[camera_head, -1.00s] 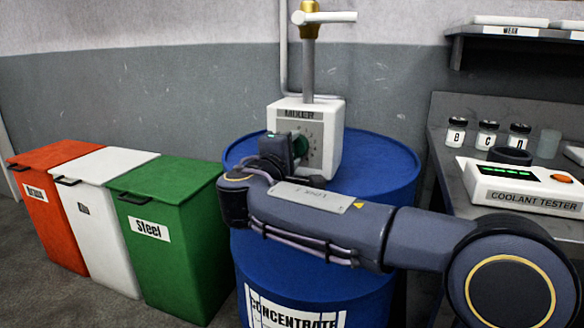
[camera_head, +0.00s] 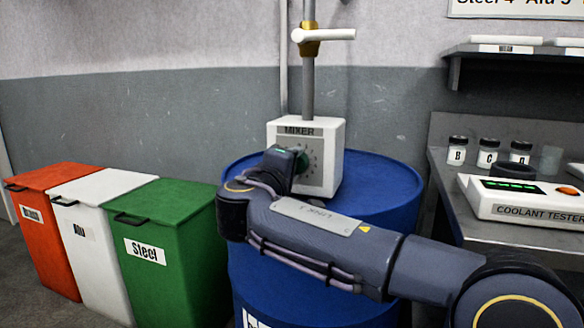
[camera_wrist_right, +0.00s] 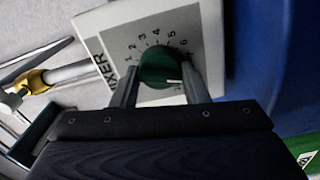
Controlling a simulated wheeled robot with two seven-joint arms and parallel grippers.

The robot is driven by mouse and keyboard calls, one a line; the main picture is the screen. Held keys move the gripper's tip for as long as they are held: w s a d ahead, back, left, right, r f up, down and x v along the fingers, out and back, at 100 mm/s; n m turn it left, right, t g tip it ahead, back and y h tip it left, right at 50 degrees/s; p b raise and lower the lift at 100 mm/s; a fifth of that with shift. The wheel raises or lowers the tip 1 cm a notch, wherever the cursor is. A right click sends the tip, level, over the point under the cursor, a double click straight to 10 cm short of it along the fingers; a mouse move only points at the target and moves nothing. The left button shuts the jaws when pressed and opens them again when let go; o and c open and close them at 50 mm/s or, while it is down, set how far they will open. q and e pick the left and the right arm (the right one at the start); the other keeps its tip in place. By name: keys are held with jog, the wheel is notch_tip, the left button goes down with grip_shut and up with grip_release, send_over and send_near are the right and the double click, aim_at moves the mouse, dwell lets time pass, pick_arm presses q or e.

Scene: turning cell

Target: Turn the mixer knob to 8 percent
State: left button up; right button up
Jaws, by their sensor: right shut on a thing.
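The white mixer box (camera_head: 333,150) stands on the blue drum, with a numbered dial on its front. Its green knob (camera_wrist_right: 158,62) shows in the right wrist view, with a white mark at its lower right edge, past the 6. I cannot read the number at the mark, as a finger is close by. My right gripper (camera_wrist_right: 160,80) has one finger on each side of the knob and is shut on it. In the head view the right gripper (camera_head: 287,163) covers much of the knob. My left gripper is not in view.
The blue drum (camera_head: 385,190) stands under the mixer. A green Steel bin (camera_head: 175,235), a white bin and an orange bin stand at the left. At the right, a bench holds the coolant tester (camera_head: 520,205) and several jars. A pipe with a white-handled valve (camera_head: 310,40) rises above the mixer.

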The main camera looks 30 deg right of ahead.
jog(key=o, duration=1)
jog(key=shift+c, duration=0.2)
jog(key=p+v, duration=0.1)
jog(key=v, duration=0.7)
jog(key=shift+p, duration=0.35)
jog(key=shift+f, duration=0.1)
